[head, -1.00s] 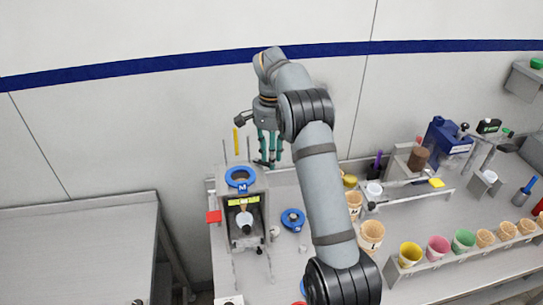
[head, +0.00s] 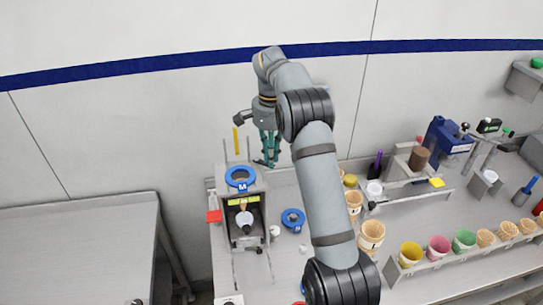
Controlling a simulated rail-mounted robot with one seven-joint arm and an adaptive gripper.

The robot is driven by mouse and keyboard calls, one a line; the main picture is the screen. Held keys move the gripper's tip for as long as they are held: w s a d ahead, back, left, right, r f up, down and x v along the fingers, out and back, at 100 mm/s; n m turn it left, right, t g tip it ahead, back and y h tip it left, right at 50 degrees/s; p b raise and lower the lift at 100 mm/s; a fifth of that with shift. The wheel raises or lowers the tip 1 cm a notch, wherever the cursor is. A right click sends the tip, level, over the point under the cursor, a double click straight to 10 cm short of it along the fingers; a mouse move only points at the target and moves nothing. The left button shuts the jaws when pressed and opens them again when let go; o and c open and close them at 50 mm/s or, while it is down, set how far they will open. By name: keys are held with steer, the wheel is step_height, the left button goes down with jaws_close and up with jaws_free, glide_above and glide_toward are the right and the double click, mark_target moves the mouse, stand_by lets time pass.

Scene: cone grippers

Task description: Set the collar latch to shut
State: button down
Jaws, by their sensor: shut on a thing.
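A grey dispenser housing (head: 256,197) stands at the left end of the bench. A blue ring collar marked M (head: 240,179) sits on its top. My gripper (head: 267,163) points down just behind and right of the collar. Its teal fingers are close together, shut on a small part there, which seems to be the collar latch. The latch itself is too small and too covered by the fingers to make out, so its setting cannot be told.
A red tab (head: 214,216) sticks out left of the housing. A white cup (head: 244,219) is inside the housing. A loose blue ring (head: 293,219) lies to its right. Cones (head: 371,234) and a row of coloured cups (head: 411,252) stand further right.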

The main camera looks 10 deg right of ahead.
steer(key=m, duration=0.2)
steer(key=s+a+m+b, duration=0.1)
steer(key=m, duration=0.1)
steer(key=a+m+b, duration=0.1)
steer(key=m, duration=0.1)
steer(key=shift+s+a, duration=0.25)
steer(key=a+m, duration=0.1)
steer(key=m, duration=0.1)
steer(key=a+m+b, duration=0.1)
steer(key=m, duration=0.2)
steer(key=shift+a+m, duration=0.2)
steer(key=shift+m, duration=0.1)
steer(key=c, duration=1.8)
jaws_free()
steer(key=shift+o, duration=0.2)
